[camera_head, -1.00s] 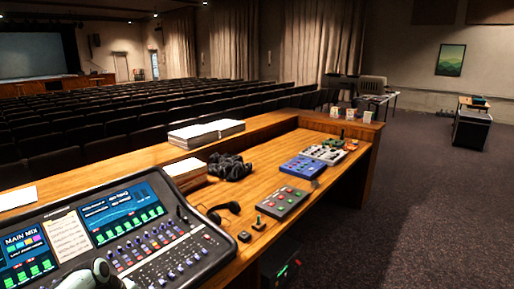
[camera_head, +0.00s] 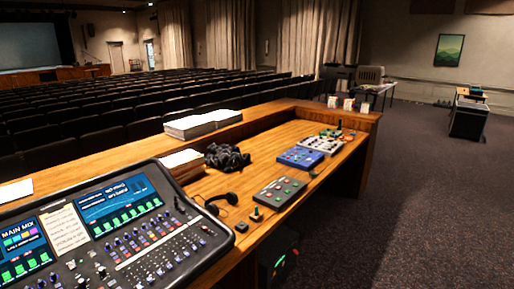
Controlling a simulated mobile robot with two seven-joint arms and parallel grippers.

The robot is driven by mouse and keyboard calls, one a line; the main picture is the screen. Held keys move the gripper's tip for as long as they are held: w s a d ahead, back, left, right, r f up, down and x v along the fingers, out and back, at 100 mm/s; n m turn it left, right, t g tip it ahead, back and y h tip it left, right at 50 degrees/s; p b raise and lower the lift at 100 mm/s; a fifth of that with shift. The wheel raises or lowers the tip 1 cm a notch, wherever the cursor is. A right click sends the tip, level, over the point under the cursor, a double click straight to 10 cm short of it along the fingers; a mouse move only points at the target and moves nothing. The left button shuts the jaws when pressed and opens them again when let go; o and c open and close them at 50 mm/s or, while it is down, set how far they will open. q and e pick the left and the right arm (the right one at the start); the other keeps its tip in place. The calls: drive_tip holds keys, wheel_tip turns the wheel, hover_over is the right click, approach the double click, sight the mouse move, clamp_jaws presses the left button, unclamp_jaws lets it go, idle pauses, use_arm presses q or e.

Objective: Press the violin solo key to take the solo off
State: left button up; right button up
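The mixing desk (camera_head: 150,240) fills the lower left in the head view. It has lit screens, including one marked MAIN MIX (camera_head: 22,238), and rows of small knobs and keys (camera_head: 150,238). Key labels are too small to read, so I cannot tell which key is the violin solo key or whether it is lit. A paper sheet (camera_head: 66,230) lies between the two screens. Neither of my grippers is in view.
On the wooden counter are a headset (camera_head: 222,201), a grey button box (camera_head: 280,191), a blue box (camera_head: 300,157), a white box (camera_head: 321,145), dark coiled cables (camera_head: 226,157) and stacked papers (camera_head: 203,123). Carpet (camera_head: 420,220) at the right is clear.

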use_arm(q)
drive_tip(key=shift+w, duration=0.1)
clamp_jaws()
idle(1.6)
